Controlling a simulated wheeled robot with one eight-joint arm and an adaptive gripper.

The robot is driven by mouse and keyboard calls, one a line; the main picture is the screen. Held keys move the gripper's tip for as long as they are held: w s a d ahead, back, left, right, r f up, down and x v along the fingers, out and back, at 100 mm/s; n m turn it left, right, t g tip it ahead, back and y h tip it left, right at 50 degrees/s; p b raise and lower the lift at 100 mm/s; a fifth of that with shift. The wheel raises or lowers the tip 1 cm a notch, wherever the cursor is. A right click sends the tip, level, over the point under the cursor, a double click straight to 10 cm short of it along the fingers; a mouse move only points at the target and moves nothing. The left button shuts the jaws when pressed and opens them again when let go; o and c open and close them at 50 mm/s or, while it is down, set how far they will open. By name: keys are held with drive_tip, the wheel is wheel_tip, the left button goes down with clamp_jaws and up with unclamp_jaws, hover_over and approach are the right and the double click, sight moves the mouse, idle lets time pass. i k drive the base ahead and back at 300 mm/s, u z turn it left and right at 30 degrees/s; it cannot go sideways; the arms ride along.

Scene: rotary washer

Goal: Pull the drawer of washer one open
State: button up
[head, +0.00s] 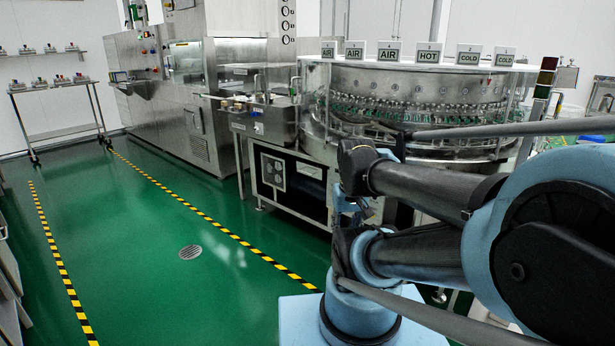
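The round rotary washer (312,116) stands at centre right, with a clear cover and a ring of fittings inside. Signs reading AIR, HOT and COLD stand along its top. No "washer one" label is readable, and I cannot make out a drawer or say whether one is open. A white-framed panel (273,172) shows on the lower base at its left side. My dark and light-blue arm folds across the right foreground, hiding the washer's lower front. I cannot make out my gripper's fingers.
A long steel machine (180,92) stands behind on the left. A wheeled steel table (60,134) stands at the far left wall. Open green floor (150,215) with a round drain (190,252) lies at left, between yellow-black stripes (215,222).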

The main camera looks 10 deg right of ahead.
sight(306, 167)
drive_tip(key=u, duration=2.65)
drive_tip(key=k, duration=0.8)
drive_tip(key=z, duration=1.9)
drive_tip(key=i, duration=0.85)
